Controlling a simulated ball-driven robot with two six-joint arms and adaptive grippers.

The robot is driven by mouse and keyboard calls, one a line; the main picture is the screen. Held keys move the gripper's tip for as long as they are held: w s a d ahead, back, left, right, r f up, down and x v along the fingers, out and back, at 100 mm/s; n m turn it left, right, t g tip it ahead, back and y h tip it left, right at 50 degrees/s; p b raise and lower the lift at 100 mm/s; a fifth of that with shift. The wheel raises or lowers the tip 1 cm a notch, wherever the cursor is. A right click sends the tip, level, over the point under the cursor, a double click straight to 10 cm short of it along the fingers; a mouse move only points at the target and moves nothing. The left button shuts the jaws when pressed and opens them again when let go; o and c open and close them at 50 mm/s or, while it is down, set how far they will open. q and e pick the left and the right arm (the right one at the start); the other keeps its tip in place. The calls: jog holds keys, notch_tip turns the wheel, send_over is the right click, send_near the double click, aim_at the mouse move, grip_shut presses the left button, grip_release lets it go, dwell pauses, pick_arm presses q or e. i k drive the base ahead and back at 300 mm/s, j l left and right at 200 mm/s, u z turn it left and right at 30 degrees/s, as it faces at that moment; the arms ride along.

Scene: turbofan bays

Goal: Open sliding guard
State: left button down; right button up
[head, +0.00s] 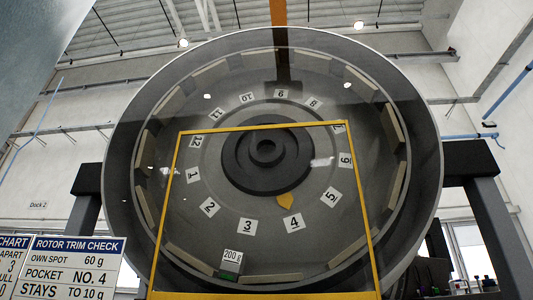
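The sliding guard (262,127) shows in the head view as a yellow frame around a clear panel. It covers the lower middle of a large round rotor housing (122,150). Its lower edge is near the bottom of the picture. Through it I see the dark hub (266,150) and numbered white pocket labels, such as 3 (247,226) and 4 (293,223). A yellow pointer (285,201) sits below the hub, towards label 4. A tag reading 200 g (232,256) is at the lower left inside the frame. Neither of my grippers is in view.
Dark stand posts hold the housing, at left (87,195) and right (490,210). A rotor trim check sign (80,270) stands at the lower left, partly over another chart. Small items (475,284) stand at the lower right. Walls and ceiling lie behind.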

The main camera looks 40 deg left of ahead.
aim_at(152, 295)
jog(key=j+u, duration=0.1)
jog(key=u, duration=0.25)
jog(key=j+u, duration=0.1)
jog(key=u, duration=0.25)
jog(key=j+u, duration=0.1)
jog(key=u, duration=0.25)
